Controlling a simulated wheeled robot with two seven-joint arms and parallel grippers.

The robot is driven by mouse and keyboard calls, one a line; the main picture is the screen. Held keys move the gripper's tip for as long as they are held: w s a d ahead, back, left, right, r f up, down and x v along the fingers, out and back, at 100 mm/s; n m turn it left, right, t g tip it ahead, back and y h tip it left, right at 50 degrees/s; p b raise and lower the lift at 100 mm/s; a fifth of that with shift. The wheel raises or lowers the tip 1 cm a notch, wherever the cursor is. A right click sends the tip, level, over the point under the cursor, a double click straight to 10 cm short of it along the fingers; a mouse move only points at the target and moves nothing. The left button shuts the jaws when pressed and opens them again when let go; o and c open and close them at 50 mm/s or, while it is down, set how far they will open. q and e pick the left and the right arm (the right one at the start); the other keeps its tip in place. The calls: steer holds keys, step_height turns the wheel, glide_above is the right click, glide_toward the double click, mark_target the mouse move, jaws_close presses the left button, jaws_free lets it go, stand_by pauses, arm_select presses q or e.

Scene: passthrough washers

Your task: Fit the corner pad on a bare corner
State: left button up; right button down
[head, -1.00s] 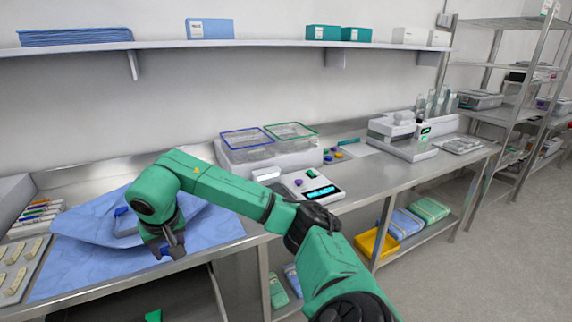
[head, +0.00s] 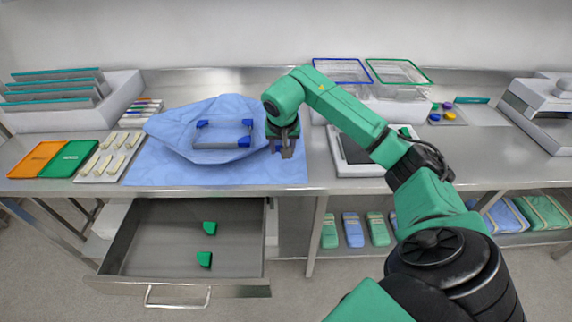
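A grey frame-like tray (head: 218,145) lies on the blue cloth. Blue corner pads show at its far left corner (head: 203,124), far right corner (head: 247,122) and near right corner (head: 244,141); its near left corner looks bare. Two green corner pads, one farther back (head: 209,228) and one nearer (head: 204,259), lie loose in the open drawer. My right gripper (head: 285,151) points down over the cloth's right side, just right of the tray and apart from it. Its fingers look parted, with nothing seen between them. My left gripper is out of view.
The blue cloth (head: 290,174) covers part of the steel bench. The open drawer (head: 150,238) juts out below. A tray of pale strips (head: 105,158) and orange (head: 36,158) and green (head: 72,158) packs are left. A scale (head: 350,150) stands right of my gripper.

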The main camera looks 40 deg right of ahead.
mark_target(282, 174)
steer(key=f, duration=0.2)
steer(key=f+p, duration=0.1)
steer(key=f, duration=0.5)
steer(key=shift+a+p, duration=0.25)
steer(key=shift+p, duration=0.1)
steer(key=shift+d+f, duration=0.15)
steer(key=shift+f, duration=0.25)
steer(key=shift+f+b, duration=0.15)
steer(key=shift+b, duration=0.15)
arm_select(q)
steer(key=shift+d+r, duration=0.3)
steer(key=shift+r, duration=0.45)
arm_select(e)
steer(key=shift+c, duration=1.5)
jaws_free()
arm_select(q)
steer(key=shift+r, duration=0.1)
arm_select(e)
steer(key=shift+r, duration=0.2)
steer(key=shift+r, duration=0.3)
arm_select(q)
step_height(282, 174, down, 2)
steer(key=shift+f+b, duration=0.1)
steer(key=shift+b, duration=0.75)
arm_select(e)
steer(key=v, duration=1.1)
steer(key=shift+s+r, duration=0.15)
steer(key=shift+r, duration=0.05)
